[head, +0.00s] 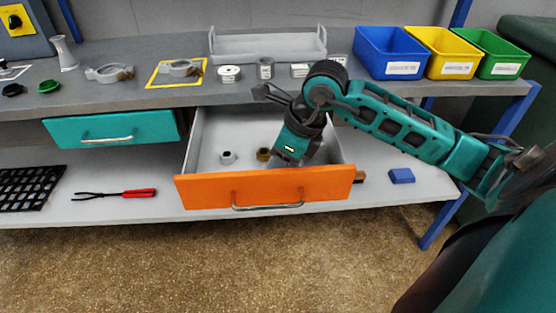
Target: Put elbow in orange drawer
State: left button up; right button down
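The orange drawer (200,192) is pulled out below the bench. Inside it are a small grey fitting (228,157) and a small brass-coloured fitting (263,154). I cannot tell whether either one is the elbow. My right arm comes in from the right, and its teal wrist part hangs over the right half of the drawer. My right gripper (264,91) shows as dark finger-like parts pointing left, above the drawer's back. I cannot tell its opening, and no held thing is visible. The arm hides part of the drawer's inside. My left gripper is not in view.
A closed teal drawer (70,132) is at left. On the bench are clamps (110,73), small containers (229,73), a grey tray (268,45) and blue (372,62), yellow (455,70) and green (515,72) bins. Red-handled pliers (140,193) and a blue block (401,176) lie below.

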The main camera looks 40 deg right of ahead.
jog(key=c, duration=1.1)
grip_release()
jog(key=shift+f, duration=0.1)
jog(key=shift+o, duration=0.2)
jog(key=shift+r, duration=0.3)
jog(key=p+v, duration=0.2)
jog(key=v, duration=1)
jog(key=shift+f, duration=0.1)
